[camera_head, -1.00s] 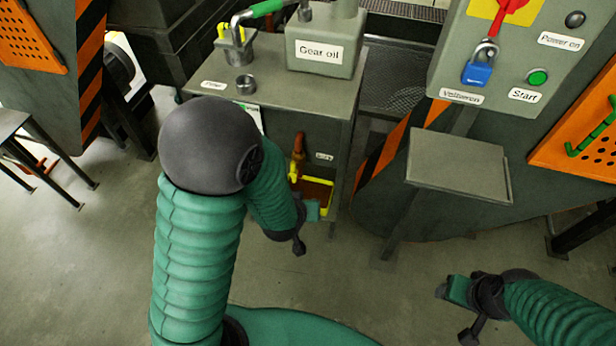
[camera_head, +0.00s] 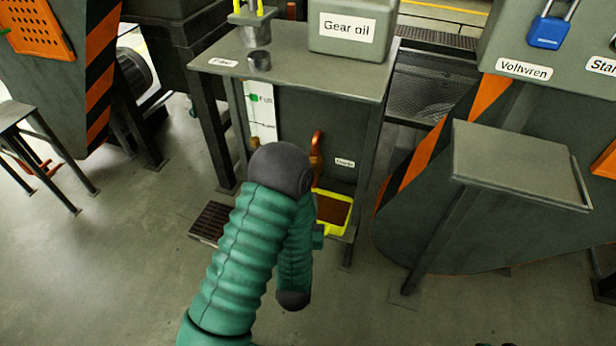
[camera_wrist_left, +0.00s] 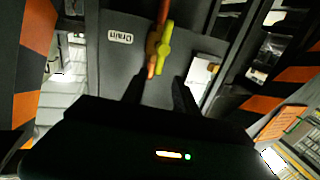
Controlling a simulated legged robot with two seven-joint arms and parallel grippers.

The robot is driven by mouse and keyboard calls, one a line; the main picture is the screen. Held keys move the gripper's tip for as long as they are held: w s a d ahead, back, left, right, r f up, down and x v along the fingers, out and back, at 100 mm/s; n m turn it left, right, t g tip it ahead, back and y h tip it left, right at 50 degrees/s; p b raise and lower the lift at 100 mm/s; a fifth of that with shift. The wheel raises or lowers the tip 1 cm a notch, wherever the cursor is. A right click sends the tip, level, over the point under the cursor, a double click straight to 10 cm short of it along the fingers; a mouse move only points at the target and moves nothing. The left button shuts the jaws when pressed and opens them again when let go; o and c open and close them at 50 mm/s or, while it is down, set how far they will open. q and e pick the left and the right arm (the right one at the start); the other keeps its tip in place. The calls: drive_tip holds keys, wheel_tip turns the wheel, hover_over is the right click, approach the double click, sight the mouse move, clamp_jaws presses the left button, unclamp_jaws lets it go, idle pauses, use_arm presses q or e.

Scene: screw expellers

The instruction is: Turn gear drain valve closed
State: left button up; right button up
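The drain valve's yellow handle (camera_wrist_left: 166,40) shows in the left wrist view, lying along a copper-orange pipe (camera_wrist_left: 152,70) beside a "Drain" label (camera_wrist_left: 120,37). My left gripper (camera_wrist_left: 157,86) is open, one finger on each side below the handle. The handle looks just beyond the fingertips, with no clear contact. In the head view the copper pipe (camera_head: 317,150) rises from the cabinet front, and my left arm hides the handle and most of the gripper. My right gripper is out of view, apart from an unclear dark sliver at the bottom edge.
A yellow-rimmed tray (camera_head: 347,228) sits below the pipe. The gear oil tank (camera_head: 338,47) stands on the cabinet top (camera_head: 290,75). A grey stand (camera_head: 520,165) is to the right. A floor grate (camera_head: 210,222) lies left of my arm. The front floor is open.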

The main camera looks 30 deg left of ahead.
use_arm(q)
drive_tip(key=b+x, duration=0.9)
drive_tip(key=x, duration=0.2)
drive_tip(key=shift+w, duration=0.1)
drive_tip(key=shift+c, duration=0.3)
clamp_jaws()
